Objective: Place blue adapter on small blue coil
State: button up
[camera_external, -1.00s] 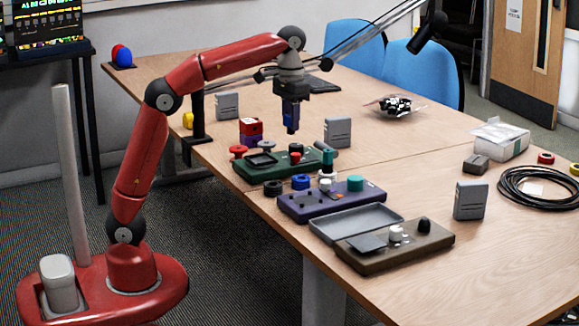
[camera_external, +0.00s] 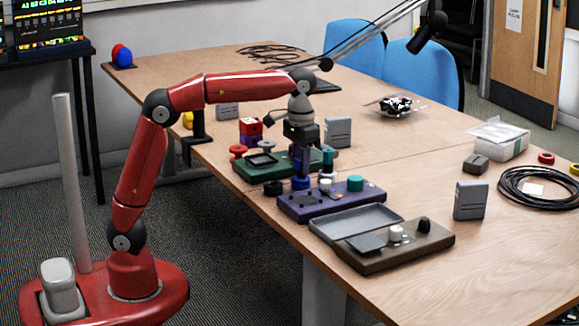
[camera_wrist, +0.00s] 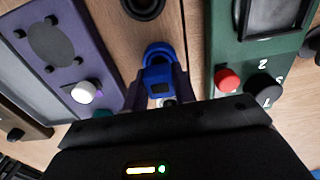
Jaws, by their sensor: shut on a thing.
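My gripper (camera_external: 302,168) points down over the small blue coil (camera_external: 301,183), between the purple and green devices. In the wrist view, my gripper (camera_wrist: 160,88) is shut on the blue adapter (camera_wrist: 159,84), a small blue block with a dark face between the two fingers. The small blue coil (camera_wrist: 158,50) shows as a blue ring just beyond and below the adapter, partly hidden by it. The adapter is above or at the coil; I cannot tell whether they touch. In the external view the adapter is mostly hidden by the fingers.
The purple device (camera_external: 332,204) and green device (camera_external: 262,170) stand close on either side. A black coil (camera_external: 273,188) lies left of the blue one.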

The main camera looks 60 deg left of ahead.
jog(key=shift+f, duration=0.1)
jog(key=o, duration=1)
